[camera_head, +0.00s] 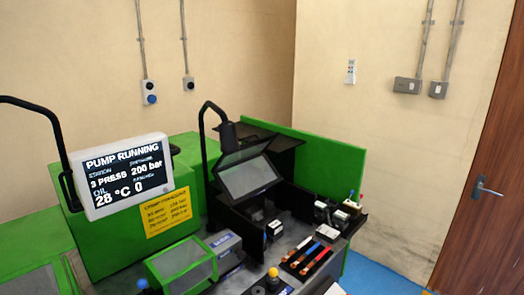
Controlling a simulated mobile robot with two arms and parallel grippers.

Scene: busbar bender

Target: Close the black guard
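The black guard (246,177) is a black-framed panel with a grey window on the green bending machine, right of the screen. It stands tilted up, and a dark gap with machine parts shows below it. A black curved arm (205,140) rises just left of it. Neither of my grippers is in view, so nothing of mine touches the guard.
A screen (122,177) reading "PUMP RUNNING" stands at left before a green cabinet (110,235). A green-framed guard (182,262) sits in front. A black tray with coloured-handled tools (307,258) and small boxes lie at right. Blue floor and a brown door (485,190) are farther right.

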